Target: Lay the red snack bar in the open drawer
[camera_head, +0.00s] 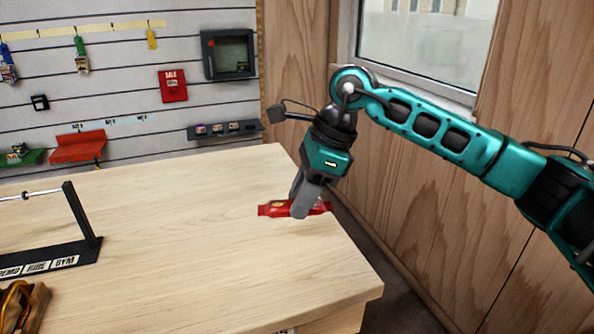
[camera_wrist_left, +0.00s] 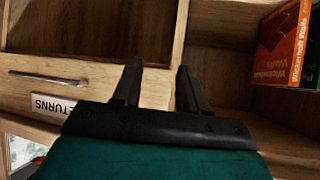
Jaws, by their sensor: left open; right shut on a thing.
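The red snack bar (camera_head: 277,209) is at the right side of the wooden table top (camera_head: 180,225) in the head view. My right gripper (camera_head: 300,207) points down and is shut on the bar around its middle, hiding part of it. The bar is at or just above the table; I cannot tell which. My left gripper (camera_wrist_left: 155,88) is open and empty in the left wrist view. In that view a wooden drawer front (camera_wrist_left: 50,88) with a metal handle and a "RETURNS" label shows beyond and left of the fingers. An open dark space shows above it.
A black bar stand (camera_head: 85,245) and a brown item (camera_head: 20,303) occupy the table's left. The table's middle is clear. A wood wall (camera_head: 400,210) with a window is close on the right.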

